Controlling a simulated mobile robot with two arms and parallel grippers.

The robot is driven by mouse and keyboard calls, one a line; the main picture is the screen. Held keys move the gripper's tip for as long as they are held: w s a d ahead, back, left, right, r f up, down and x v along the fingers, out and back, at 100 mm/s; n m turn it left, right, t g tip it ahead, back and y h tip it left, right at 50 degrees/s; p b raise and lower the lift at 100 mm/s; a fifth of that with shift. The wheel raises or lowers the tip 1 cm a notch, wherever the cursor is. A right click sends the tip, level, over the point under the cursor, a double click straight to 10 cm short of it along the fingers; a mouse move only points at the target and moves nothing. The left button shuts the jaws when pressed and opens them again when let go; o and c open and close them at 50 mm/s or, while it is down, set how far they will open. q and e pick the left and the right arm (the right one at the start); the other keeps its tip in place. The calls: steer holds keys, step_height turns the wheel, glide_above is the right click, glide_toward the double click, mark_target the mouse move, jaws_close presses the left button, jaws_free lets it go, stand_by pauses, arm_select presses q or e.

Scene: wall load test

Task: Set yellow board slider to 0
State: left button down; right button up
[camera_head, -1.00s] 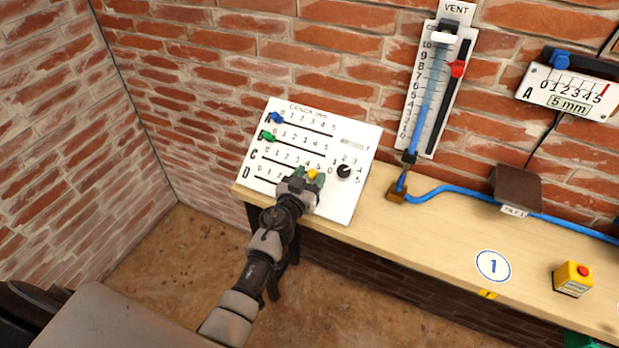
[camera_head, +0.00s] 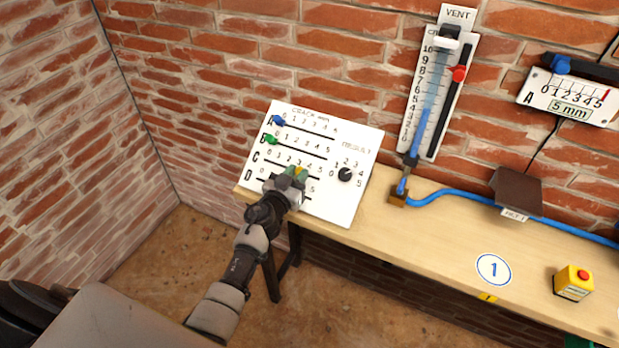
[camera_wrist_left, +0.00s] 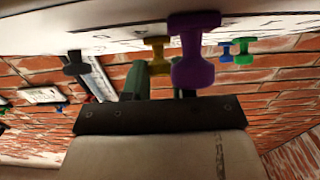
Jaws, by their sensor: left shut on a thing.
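The white board (camera_head: 350,205) leans against the wall on the bench, with slider rows A to D. My left gripper (camera_head: 291,175) is shut on the yellow slider (camera_head: 299,171) in row C, toward the right part of its slot. In the left wrist view the yellow slider (camera_wrist_left: 157,50) shows by the gripper fingers (camera_wrist_left: 162,78). The purple slider (camera_wrist_left: 194,62) is close in front of them; in the head view the gripper hides it. The blue slider (camera_head: 279,120) and the green slider (camera_head: 270,140) are at the left ends of rows A and B. My right gripper is not in view.
A black knob (camera_head: 345,174) sits on the board's right side. The wooden bench (camera_head: 430,235) carries a blue hose (camera_head: 450,190), a dark box (camera_head: 516,192) and a yellow box with a red button (camera_head: 573,281). A vent gauge (camera_head: 437,90) hangs on the brick wall.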

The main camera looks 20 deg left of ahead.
arm_select(q)
glide_above(257, 177)
steer(key=shift+w+d, duration=0.15)
steer(key=shift+w, duration=0.2)
steer(key=c, duration=0.9)
jaws_free()
steer(key=shift+c, duration=0.2)
steer(key=shift+s, duration=0.1)
steer(key=shift+s, duration=0.25)
steer(key=s+a, duration=0.1)
steer(key=s, duration=0.9)
